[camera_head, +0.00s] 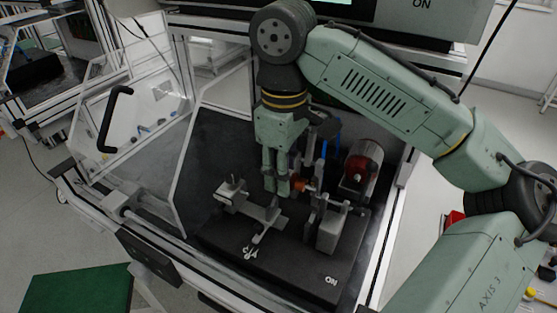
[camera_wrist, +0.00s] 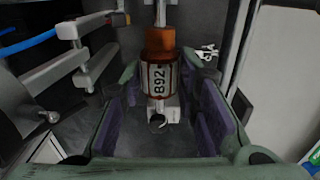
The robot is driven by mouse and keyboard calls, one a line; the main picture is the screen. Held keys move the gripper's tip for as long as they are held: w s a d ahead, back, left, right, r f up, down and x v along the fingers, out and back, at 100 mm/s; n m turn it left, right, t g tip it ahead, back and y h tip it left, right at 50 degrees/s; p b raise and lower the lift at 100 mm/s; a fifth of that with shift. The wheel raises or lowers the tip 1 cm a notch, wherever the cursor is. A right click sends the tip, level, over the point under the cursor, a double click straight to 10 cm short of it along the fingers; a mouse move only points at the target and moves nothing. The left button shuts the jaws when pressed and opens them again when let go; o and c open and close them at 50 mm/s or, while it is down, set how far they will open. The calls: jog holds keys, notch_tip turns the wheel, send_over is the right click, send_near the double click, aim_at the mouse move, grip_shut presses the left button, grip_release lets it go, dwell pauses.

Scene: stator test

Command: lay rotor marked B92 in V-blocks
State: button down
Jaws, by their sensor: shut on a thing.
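The rotor (camera_wrist: 160,78) has a copper-coloured winding, a steel body and a pale label that reads B92, turned sideways. It lies between the purple-padded fingers of my gripper (camera_wrist: 166,118) in the wrist view, and its shaft runs toward the top of the picture. In the head view my gripper (camera_head: 276,186) points down over the black fixture plate, shut on the rotor. Only a bit of the rotor's orange winding (camera_head: 301,185) shows there, beside the fingers. Grey metal supports (camera_head: 328,230) stand around it. I cannot tell which are V-blocks, or whether the rotor touches them.
A motor with a red face (camera_head: 356,168) stands behind right on the black plate (camera_head: 290,268). A grey clamp-like arm (camera_head: 236,196) stands left of my gripper. The clear cover (camera_head: 150,125) with a black handle is swung open at left. Enclosure frame rails surround the plate.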

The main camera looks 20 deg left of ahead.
jog(key=shift+s+d+f, duration=0.1)
jog(key=shift+f, duration=0.3)
jog(key=shift+f+b, duration=0.45)
jog(key=shift+f, duration=0.4)
notch_tip(320, 180, down, 4)
jog(key=b, duration=0.3)
jog(key=shift+r, duration=0.45)
jog(key=shift+d+p, duration=0.1)
jog(key=shift+p, duration=0.3)
jog(key=shift+f, duration=0.25)
jog(key=shift+f+b, duration=0.5)
jog(key=shift+f, duration=0.25)
jog(key=shift+f, duration=0.35)
